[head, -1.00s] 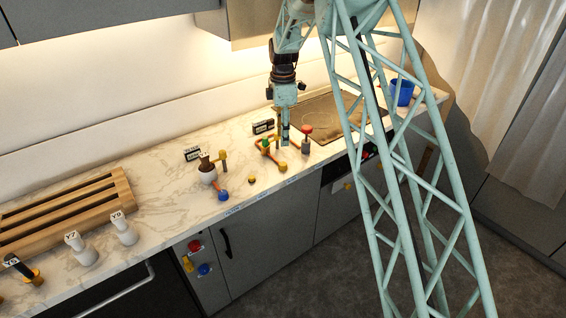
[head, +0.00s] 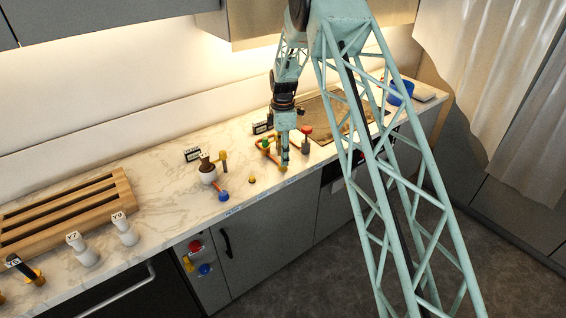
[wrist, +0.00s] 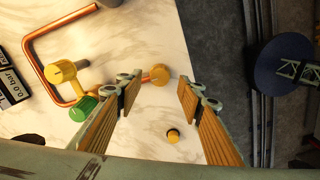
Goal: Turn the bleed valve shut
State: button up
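A copper pipe (wrist: 53,86) on the marble counter carries a yellow knob (wrist: 62,71), a green knob (wrist: 83,108) and, at its front end, an orange-yellow round knob (wrist: 159,74). No label shows which one is the bleed valve. My gripper (wrist: 157,90) is open and empty, its two wood-coloured pads on either side of the front knob in the wrist view. Contact with it cannot be told. In the head view my gripper (head: 285,161) points down near the counter's front edge, partly hiding the pipework. The front knob (head: 283,168) shows just below the fingertips.
A gauge (wrist: 10,84) reads 0.0 bar beside the pipe. A small yellow button (wrist: 173,136) lies near the right finger. A red-topped post (head: 306,131) stands close right of my gripper.

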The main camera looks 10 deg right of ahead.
jog(key=shift+f, duration=1.9)
jog(key=shift+c, duration=0.4)
jog(key=c, duration=0.8)
